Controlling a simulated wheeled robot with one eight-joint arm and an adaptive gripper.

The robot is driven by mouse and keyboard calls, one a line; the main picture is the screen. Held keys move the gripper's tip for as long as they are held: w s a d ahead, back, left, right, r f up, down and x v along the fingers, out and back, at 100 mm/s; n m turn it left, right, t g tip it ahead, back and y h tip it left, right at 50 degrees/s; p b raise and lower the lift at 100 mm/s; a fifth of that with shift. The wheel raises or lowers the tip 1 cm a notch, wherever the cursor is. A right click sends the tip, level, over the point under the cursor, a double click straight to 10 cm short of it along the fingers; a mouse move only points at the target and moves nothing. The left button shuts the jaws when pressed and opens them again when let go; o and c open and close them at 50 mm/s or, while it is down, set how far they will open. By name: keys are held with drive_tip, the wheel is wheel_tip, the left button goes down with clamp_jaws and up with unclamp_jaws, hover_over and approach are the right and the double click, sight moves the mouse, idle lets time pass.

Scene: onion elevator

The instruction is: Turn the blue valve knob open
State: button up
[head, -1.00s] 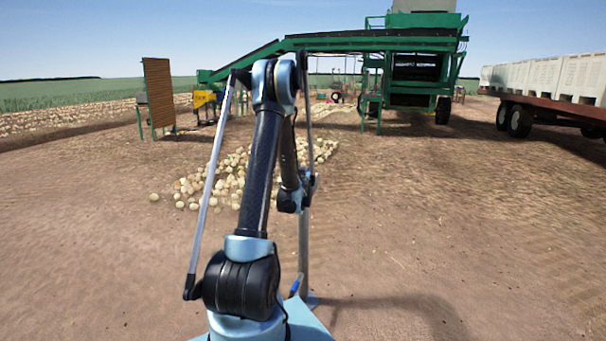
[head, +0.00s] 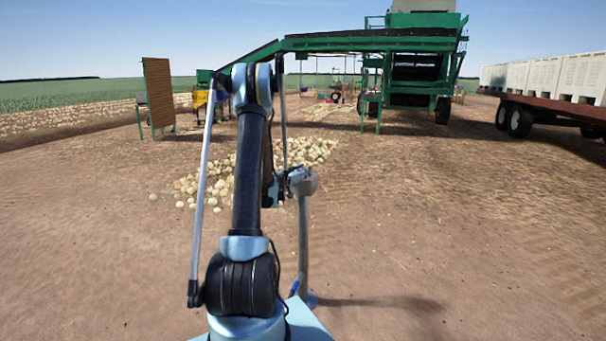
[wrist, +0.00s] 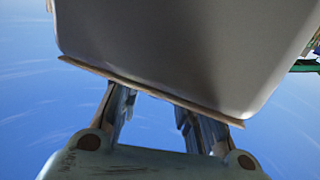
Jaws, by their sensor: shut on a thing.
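My gripper (wrist: 155,103) shows in the wrist view with its two fingers apart. Their tips meet a large smooth grey thing (wrist: 180,45) with a brown lower edge, and the gripper is shut on it. The tips themselves are hidden behind it. In the head view my gripper (head: 283,184) is beside the rounded top of a grey upright post (head: 303,240). I cannot tell whether this is the same grey thing.
Loose onions (head: 220,183) lie in a heap on bare soil beyond my arm. A green elevator machine (head: 415,70) stands behind, with a brown slatted panel (head: 158,95) at left. A trailer with pale crates (head: 540,78) stands at right. The ground at front right is clear.

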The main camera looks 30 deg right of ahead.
drive_tip(key=m+g, duration=0.1)
drive_tip(key=g, duration=0.1)
drive_tip(key=m+g+h, duration=0.1)
drive_tip(key=m+g, duration=0.1)
drive_tip(key=g, duration=0.1)
drive_tip(key=m+g, duration=0.2)
drive_tip(key=g, duration=0.1)
drive_tip(key=shift+w+a+h, duration=0.15)
drive_tip(key=shift+w+h, duration=0.15)
drive_tip(key=m+g+y, duration=0.1)
drive_tip(key=m+g, duration=0.2)
drive_tip(key=g, duration=0.1)
drive_tip(key=m+g+y, duration=0.2)
drive_tip(key=m+g, duration=0.1)
drive_tip(key=g, duration=0.2)
drive_tip(key=shift+s+m, duration=0.1)
drive_tip(key=shift+m, duration=0.2)
drive_tip(key=shift+g, duration=0.4)
drive_tip(key=o, duration=1.1)
drive_tip(key=shift+s, duration=0.1)
drive_tip(key=v, duration=1.2)
drive_tip(key=shift+r, duration=0.1)
